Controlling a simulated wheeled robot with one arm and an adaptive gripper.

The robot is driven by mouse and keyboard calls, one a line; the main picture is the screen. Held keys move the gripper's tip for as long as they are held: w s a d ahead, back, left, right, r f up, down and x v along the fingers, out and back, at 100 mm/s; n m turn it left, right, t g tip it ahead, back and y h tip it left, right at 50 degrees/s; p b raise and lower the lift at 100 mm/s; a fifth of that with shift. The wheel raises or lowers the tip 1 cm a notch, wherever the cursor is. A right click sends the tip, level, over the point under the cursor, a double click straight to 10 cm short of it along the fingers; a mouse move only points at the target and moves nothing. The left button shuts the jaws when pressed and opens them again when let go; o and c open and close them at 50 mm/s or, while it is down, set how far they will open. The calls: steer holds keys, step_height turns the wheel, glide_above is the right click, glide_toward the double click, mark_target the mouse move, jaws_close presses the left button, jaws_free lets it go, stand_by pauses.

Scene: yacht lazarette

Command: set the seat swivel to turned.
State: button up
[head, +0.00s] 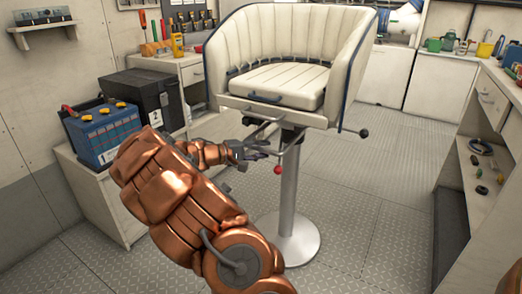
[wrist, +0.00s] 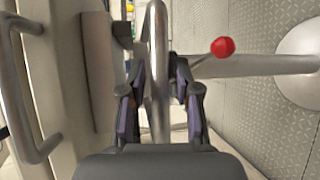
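The swivel seat (head: 282,85) is a cream padded tub chair with blue trim on a silver pedestal (head: 289,195). A bent grey metal bar (head: 293,147) hangs under its front edge. A red knob (head: 278,170) sits below the bar; it also shows in the wrist view (wrist: 222,47), beside the silver column (wrist: 265,65). My gripper (head: 265,150) is under the seat's front. In the wrist view my gripper (wrist: 158,80) has its fingers apart, one on each side of the metal bar (wrist: 157,45). Narrow gaps show beside the bar; firm contact is not visible.
A blue battery (head: 103,132) and a black box (head: 150,98) stand on a low white bench at left. A workbench (head: 490,95) with open shelves runs along the right. Tools line the back counters. The floor right of the pedestal is clear.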

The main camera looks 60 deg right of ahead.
jaws_close()
stand_by(0.4)
